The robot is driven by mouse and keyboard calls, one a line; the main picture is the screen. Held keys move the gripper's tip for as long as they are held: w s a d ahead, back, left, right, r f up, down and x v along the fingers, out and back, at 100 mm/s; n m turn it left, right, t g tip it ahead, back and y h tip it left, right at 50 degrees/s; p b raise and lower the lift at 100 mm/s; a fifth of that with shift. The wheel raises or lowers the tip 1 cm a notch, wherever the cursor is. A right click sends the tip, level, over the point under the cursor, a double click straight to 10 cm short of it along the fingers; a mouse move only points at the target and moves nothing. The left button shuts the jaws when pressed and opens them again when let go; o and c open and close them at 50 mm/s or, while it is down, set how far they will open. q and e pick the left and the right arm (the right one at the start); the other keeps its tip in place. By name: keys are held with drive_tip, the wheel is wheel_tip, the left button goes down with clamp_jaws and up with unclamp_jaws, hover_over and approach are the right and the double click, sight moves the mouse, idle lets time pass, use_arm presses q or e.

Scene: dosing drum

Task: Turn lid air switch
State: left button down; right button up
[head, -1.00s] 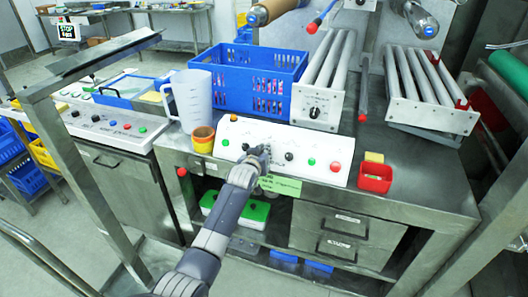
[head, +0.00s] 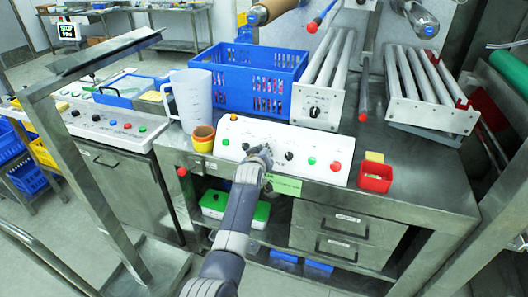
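The white control panel (head: 322,148) stands at the front of the metal bench. It has small black switches along its sloped face, with a green button (head: 312,161) and a red button (head: 336,166) to the right. One black switch (head: 289,156) shows clear just right of my gripper. My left gripper (head: 259,155) is at the panel's left-middle, over or against its face. The gripper hides the part of the panel behind it, so I cannot tell which switch it touches or how its fingers stand. My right gripper is out of view.
A measuring jug (head: 192,100), an orange-yellow cup (head: 203,138) and a blue crate (head: 240,80) stand left of and behind the panel. A red box (head: 375,177) is at its right. Roller racks (head: 420,90) stand behind. A green label (head: 284,185) hangs below.

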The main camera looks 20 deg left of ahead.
use_arm(q)
drive_tip(key=shift+w+r, duration=0.1)
drive_tip(key=shift+r, duration=0.2)
drive_tip(key=c, duration=1.8)
unclamp_jaws()
drive_tip(key=shift+o, duration=0.5)
drive_tip(key=shift+f, duration=0.25)
drive_tip(key=shift+r, duration=0.1)
wheel_tip(320, 180, up, 10)
drive_tip(key=shift+a, duration=0.1)
